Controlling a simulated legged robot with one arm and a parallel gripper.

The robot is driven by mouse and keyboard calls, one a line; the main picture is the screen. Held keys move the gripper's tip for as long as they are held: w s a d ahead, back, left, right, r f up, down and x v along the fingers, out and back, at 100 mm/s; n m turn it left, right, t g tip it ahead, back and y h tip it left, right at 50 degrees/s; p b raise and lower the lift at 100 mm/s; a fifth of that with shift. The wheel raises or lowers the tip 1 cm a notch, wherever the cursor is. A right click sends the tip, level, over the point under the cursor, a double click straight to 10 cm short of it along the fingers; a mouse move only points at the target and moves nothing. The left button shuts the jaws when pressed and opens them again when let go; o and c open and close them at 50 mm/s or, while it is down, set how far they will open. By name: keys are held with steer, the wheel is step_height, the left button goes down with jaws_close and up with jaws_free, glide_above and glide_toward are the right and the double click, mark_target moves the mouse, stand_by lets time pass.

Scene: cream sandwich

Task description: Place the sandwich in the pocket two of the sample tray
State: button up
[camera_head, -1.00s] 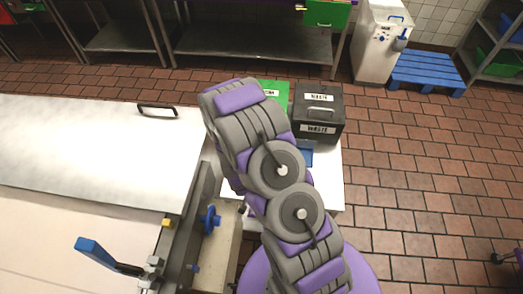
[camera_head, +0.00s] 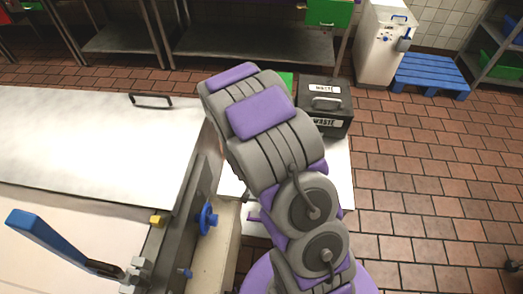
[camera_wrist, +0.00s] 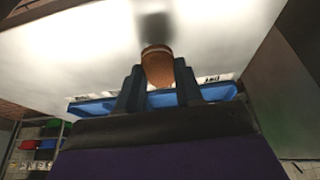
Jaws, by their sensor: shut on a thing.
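The sandwich (camera_wrist: 157,66) is a brown rounded piece in the wrist view, held between the two dark fingers of my gripper (camera_wrist: 158,82). My gripper is shut on it. A blue tray (camera_wrist: 92,108) with small white labels along its edge shows behind the fingers, over the white table surface. It looks like the sample tray. Its pockets cannot be made out, and I cannot tell how far the sandwich is from it. In the head view my arm hides the gripper, the sandwich and the tray.
In the head view a black waste box (camera_head: 325,106) stands on the white table (camera_head: 338,180), beside a mostly hidden green box (camera_head: 286,79). A large machine with a pale flat top (camera_head: 90,145) and a blue lever (camera_head: 45,238) is at left. Tiled floor is open at right.

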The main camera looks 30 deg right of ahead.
steer(key=w+d, duration=0.4)
steer(key=w, duration=0.1)
steer(key=w+d+b, duration=0.1)
steer(key=w+d, duration=0.1)
steer(key=w, duration=0.1)
steer(key=shift+w+d+f, duration=0.1)
steer(key=shift+w+d, duration=0.05)
steer(key=shift+d, duration=0.15)
steer(key=shift+w+d, duration=0.25)
steer(key=shift+w, duration=0.6)
steer(key=w+d, duration=0.1)
steer(key=w+d+b, duration=0.1)
steer(key=shift+w+d, duration=0.15)
steer(key=shift+w, duration=0.2)
steer(key=shift+s+f+b, duration=0.15)
steer(key=shift+f+b, duration=0.15)
steer(key=shift+f, duration=0.45)
steer(key=shift+r, duration=0.1)
steer(key=shift+a, duration=0.2)
steer(key=o, duration=1)
